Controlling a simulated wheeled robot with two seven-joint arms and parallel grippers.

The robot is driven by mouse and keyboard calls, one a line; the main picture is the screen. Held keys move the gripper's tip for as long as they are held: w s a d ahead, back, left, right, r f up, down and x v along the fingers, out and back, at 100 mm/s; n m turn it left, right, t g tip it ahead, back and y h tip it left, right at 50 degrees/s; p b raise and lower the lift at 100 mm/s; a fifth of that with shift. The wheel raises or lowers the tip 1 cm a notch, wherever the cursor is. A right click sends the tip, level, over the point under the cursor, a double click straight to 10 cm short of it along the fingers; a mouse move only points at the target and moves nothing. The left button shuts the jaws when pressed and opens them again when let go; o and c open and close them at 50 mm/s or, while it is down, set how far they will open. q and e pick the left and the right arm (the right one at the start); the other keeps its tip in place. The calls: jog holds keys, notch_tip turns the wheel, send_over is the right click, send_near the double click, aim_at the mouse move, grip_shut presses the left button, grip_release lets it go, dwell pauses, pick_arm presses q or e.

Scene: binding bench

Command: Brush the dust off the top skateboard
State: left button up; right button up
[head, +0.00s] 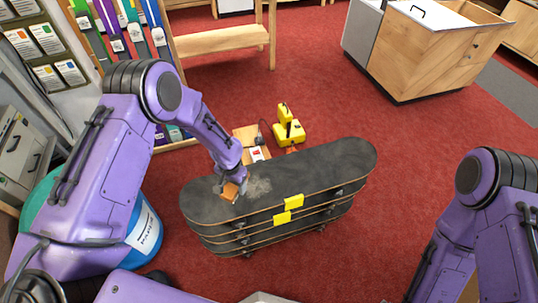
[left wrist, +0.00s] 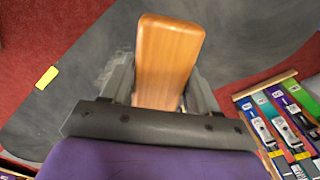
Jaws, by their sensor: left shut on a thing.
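A stack of several skateboards with dark tops stands on the floor in the head view, and the top skateboard (head: 320,165) carries a pale dust patch (head: 258,187) left of its middle. My left gripper (head: 232,190) is over the left part of the top board, beside the dust patch. It is shut on a wooden brush handle (left wrist: 168,60); the brush (head: 230,192) shows small below the fingers. The bristles are hidden, so I cannot tell if they touch the board. Dust (left wrist: 117,68) also shows in the left wrist view. My right gripper is not in view.
A yellow device (head: 288,128) and a small wooden board stand behind the stack. A blue bin (head: 146,232) stands left of it. A rack of skis (head: 135,40) is at the back left, a wooden counter (head: 425,50) at the back right. Red carpet is clear to the right.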

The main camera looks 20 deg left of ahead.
pick_arm(q)
jog(key=shift+r+p, duration=1.35)
jog(key=shift+r, duration=0.55)
